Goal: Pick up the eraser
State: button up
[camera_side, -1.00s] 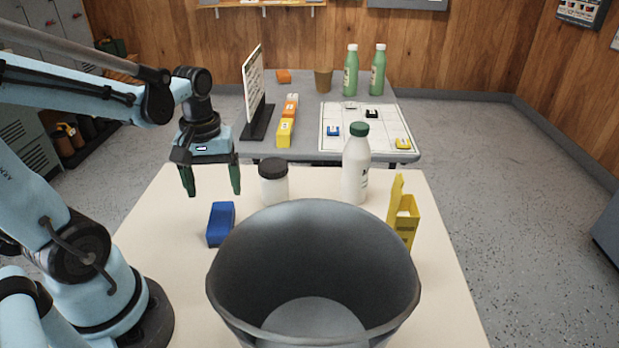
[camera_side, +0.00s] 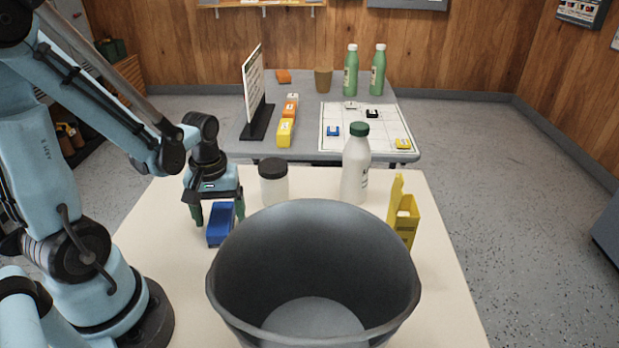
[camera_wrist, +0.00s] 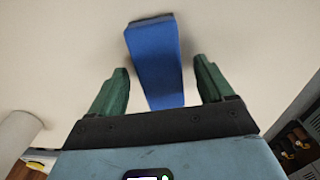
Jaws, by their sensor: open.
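The eraser is a blue block (camera_side: 221,226) lying on the cream table, left of the grey bin. It also shows in the wrist view (camera_wrist: 155,60), running lengthwise between the fingers. My gripper (camera_side: 219,214) is down at the eraser, with one green finger on each side of it. In the wrist view my gripper (camera_wrist: 163,82) is open, with a gap visible between each finger and the block. The far end of the eraser reaches past the fingertips.
A large grey bin (camera_side: 225,290) stands close to the right of the eraser. A dark-lidded white jar (camera_side: 274,186) stands just behind, right of my gripper. A white bottle (camera_side: 355,170) and a yellow holder (camera_side: 403,215) stand further right. Bare table (camera_side: 180,290) lies in front.

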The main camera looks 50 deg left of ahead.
jog(key=shift+f, duration=0.7)
jog(key=shift+c, duration=0.2)
jog(key=c, duration=1)
jog(key=shift+r, duration=0.2)
